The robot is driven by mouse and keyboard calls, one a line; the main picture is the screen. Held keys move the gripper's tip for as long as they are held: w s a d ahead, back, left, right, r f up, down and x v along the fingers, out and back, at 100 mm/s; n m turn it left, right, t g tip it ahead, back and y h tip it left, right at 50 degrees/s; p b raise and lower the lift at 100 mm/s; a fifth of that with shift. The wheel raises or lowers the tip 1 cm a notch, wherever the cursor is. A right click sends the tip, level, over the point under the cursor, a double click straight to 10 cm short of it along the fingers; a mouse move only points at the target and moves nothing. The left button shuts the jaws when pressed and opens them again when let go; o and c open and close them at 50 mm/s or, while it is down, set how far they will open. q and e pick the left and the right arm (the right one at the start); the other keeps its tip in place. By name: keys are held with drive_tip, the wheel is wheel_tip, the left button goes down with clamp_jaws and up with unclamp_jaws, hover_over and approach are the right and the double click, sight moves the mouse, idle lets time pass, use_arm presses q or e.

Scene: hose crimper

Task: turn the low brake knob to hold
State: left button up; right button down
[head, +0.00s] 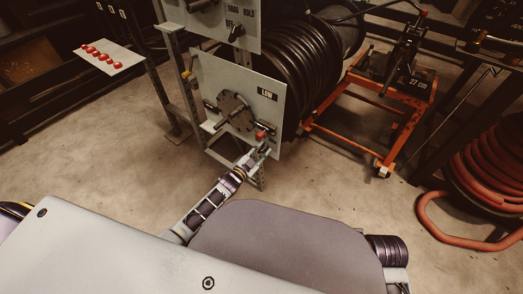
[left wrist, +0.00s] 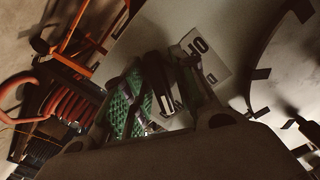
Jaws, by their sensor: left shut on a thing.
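My left gripper (head: 262,148) is at the panel's lower right edge. In the left wrist view its green-padded fingers (left wrist: 156,92) are shut around the black low brake knob (left wrist: 157,82). A white label (left wrist: 200,52) with OF and D readable lies beside the knob; the fingers hide the rest. The knob is mostly hidden in the head view, and its setting cannot be read. My right gripper is out of view.
A similar upper panel (head: 217,13) carries a black knob (head: 237,32) and DRAG, HOLD and OFF marks. A black hose reel (head: 305,55) stands behind. An orange cart (head: 340,127) and a red hose coil (head: 485,170) are at right. Open floor (head: 330,175) lies in front.

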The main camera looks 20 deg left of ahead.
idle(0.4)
use_arm(q)
drive_tip(key=o, duration=0.7)
drive_tip(key=shift+s, duration=0.15)
drive_tip(key=v, duration=1.1)
drive_tip(key=shift+s+a, duration=0.15)
drive_tip(key=shift+s, duration=0.2)
idle(0.5)
